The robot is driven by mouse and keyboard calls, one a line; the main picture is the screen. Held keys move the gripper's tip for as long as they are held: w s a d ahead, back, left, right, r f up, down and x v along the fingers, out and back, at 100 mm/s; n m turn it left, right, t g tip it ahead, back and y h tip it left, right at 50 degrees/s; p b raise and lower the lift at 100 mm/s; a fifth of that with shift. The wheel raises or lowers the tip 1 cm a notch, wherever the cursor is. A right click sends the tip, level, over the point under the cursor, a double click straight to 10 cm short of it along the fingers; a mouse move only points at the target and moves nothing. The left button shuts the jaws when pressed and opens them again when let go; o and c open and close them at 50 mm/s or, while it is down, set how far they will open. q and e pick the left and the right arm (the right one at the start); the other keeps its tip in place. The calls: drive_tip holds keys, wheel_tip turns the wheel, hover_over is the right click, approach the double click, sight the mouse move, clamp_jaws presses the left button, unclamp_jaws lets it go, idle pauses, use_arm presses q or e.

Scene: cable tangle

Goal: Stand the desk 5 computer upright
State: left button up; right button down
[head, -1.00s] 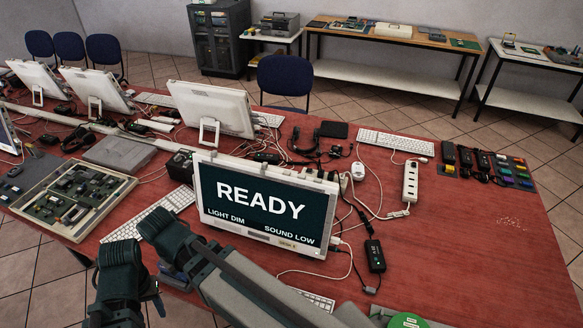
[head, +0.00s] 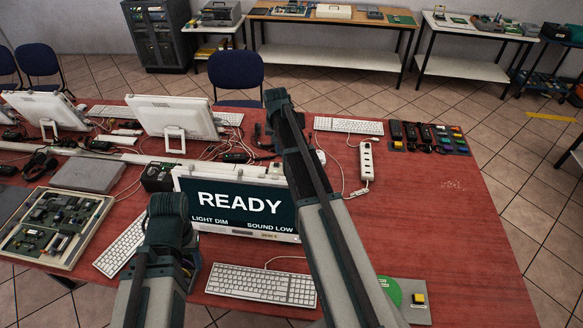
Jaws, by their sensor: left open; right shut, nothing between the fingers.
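A white computer (head: 240,234) stands on the red table in front of me. Its dark screen faces me and reads READY, LIGHT DIM, SOUND LOW. No desk number can be read, so I cannot tell whether it is the desk 5 computer. My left gripper (head: 167,208) is open, in front of the screen's left edge and covering part of it. My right gripper (head: 277,97) is shut and empty, raised past the screen's top right corner. My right arm hides the computer's right side.
A white keyboard (head: 262,284) lies in front of the computer, another (head: 122,245) to its left. A circuit-board tray (head: 55,228) is at the left. More white computers (head: 176,117) stand behind. A power strip (head: 366,160) and cables lie behind right. The table's right part is mostly clear.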

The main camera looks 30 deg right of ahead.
wheel_tip(320, 180, down, 11)
drive_tip(key=w+b, duration=0.1)
drive_tip(key=b, duration=1)
drive_tip(key=s, duration=0.1)
drive_tip(key=s+a+r+p, duration=0.1)
drive_tip(key=s, duration=0.1)
drive_tip(key=shift+a+r+p, duration=0.25)
drive_tip(key=shift+r+p, duration=0.15)
drive_tip(key=shift+s, duration=0.1)
